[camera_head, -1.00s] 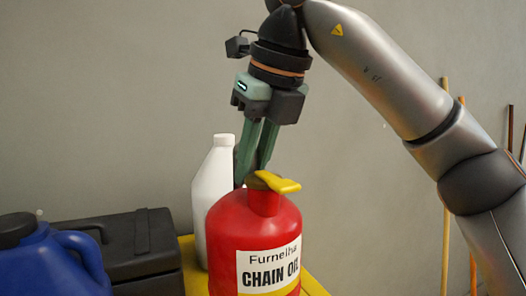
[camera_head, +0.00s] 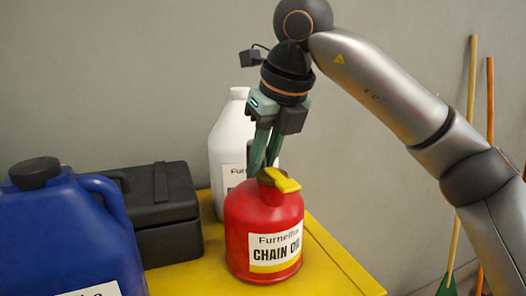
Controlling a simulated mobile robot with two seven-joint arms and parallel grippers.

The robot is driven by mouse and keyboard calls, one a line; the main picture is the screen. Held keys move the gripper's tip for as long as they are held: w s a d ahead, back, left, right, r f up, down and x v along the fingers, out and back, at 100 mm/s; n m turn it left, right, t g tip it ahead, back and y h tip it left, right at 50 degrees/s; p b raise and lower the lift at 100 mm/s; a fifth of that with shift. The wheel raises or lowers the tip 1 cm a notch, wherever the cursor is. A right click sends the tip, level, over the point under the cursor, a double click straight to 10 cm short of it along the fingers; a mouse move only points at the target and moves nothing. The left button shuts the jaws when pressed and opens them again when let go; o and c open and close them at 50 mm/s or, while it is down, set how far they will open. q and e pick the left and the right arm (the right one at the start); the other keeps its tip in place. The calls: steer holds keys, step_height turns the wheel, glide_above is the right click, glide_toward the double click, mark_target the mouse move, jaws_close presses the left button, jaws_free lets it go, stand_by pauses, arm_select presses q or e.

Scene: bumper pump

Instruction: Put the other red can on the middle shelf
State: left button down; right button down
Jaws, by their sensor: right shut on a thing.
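A red can (camera_head: 262,222) with a yellow lever and a "CHAIN OIL" label stands upright at the middle of the head view, on or just over a yellow surface (camera_head: 322,262). My right gripper (camera_head: 264,168) comes down from above with its green fingers at the can's top, behind the yellow lever. It is shut on the can's top part; the exact grip is partly hidden by the lever. My left gripper is not in view. I cannot tell from this view which shelf the yellow surface is.
A white jug (camera_head: 230,140) stands close behind the red can. A black box (camera_head: 160,215) and a large blue jug (camera_head: 65,235) are to the left. The yellow surface right of the can is clear. Poles (camera_head: 470,130) lean against the grey wall.

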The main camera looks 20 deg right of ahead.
steer(key=shift+r, duration=0.15)
steer(key=c, duration=1.2)
jaws_free()
steer(key=shift+f, duration=0.25)
steer(key=o, duration=0.4)
steer(key=shift+c, duration=0.2)
steer(key=shift+r, duration=0.15)
